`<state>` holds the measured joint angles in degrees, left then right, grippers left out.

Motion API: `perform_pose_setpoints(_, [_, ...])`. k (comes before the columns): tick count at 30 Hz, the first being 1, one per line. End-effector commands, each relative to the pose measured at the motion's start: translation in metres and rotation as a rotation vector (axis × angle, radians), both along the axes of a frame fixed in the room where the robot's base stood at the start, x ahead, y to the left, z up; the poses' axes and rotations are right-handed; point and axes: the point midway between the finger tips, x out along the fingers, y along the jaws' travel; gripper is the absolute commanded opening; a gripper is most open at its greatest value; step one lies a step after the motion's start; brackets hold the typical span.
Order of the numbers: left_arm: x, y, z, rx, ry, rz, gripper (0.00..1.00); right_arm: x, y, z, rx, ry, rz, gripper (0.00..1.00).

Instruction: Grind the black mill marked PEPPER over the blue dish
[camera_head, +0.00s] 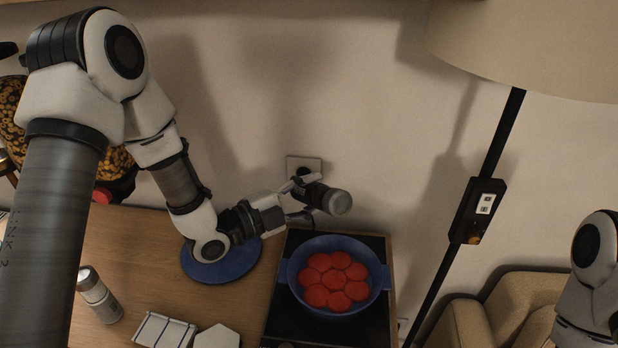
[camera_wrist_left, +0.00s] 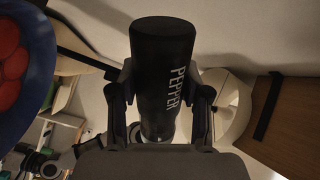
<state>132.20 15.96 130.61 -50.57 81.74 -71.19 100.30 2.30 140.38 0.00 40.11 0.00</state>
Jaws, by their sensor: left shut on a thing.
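The black mill (camera_head: 318,195) is in my left gripper (camera_head: 302,198), lying well over to its side, its grey end pointing right in the head view. In the left wrist view the mill (camera_wrist_left: 163,60) shows the word PEPPER between the two fingers of my left gripper (camera_wrist_left: 160,95). The blue dish (camera_head: 286,272) stands on the dark hob with several red round slices in it. The mill is above the dish's far edge and apart from it. In the wrist view the dish (camera_wrist_left: 47,95) is at the left. My right gripper is out of view.
A blue round disc (camera_head: 222,268) lies on the wooden counter (camera_head: 150,245), left of the hob (camera_head: 290,325). A grey-topped shaker (camera_head: 98,295), a striped cloth (camera_head: 163,331) and a white hexagonal piece (camera_head: 217,337) are nearer. A wall socket (camera_head: 304,164) is behind the mill.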

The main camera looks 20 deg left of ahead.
Motion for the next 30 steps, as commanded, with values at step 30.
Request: perform_pose_setpoints(30, [-0.055, -0.068, 0.032, -0.879, 0.710, -0.002, 0.00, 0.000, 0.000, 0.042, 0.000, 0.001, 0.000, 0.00])
